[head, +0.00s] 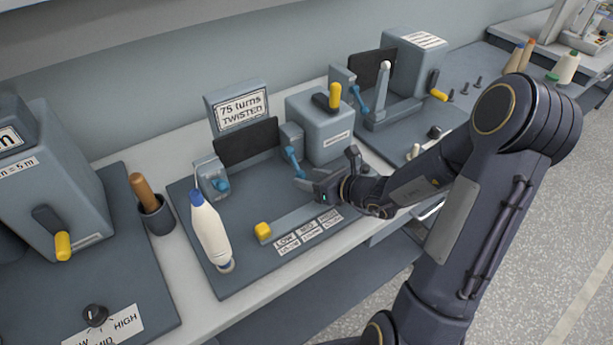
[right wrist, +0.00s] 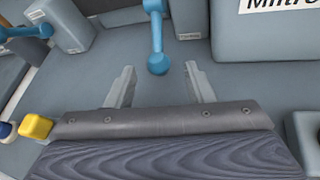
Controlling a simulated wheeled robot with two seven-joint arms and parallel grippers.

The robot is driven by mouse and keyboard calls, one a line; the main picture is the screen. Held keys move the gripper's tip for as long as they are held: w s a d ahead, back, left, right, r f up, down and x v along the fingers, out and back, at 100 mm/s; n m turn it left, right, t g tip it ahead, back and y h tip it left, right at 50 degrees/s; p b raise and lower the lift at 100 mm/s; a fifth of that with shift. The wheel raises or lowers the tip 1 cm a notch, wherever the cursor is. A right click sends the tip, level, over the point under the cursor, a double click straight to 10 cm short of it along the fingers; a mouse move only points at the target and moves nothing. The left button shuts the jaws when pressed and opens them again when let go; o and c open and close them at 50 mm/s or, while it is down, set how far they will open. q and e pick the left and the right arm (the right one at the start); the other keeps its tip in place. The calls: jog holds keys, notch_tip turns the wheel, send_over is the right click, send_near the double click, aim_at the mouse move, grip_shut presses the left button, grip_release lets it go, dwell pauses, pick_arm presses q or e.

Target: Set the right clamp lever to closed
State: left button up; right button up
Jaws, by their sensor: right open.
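The right clamp (head: 291,137) of the middle station is a grey block with a blue lever (head: 293,160). The lever hangs down toward the station's front and ends in a round knob. In the right wrist view the blue lever (right wrist: 157,40) points down, with its knob between or just beyond my fingertips. My right gripper (head: 302,179) is open at the lever's lower end. In the wrist view its two grey fingers (right wrist: 160,78) stand apart, one each side of the knob. I cannot tell whether they touch it. My left gripper is not in view.
The left clamp (head: 212,175) has its own blue lever. A yellow slider knob (head: 263,230) sits near the labels. A grey box with a yellow-handled crank (head: 320,128) stands right of the right clamp.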

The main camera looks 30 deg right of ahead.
jog(key=shift+x, duration=0.8)
jog(key=shift+s, duration=0.1)
grip_shut()
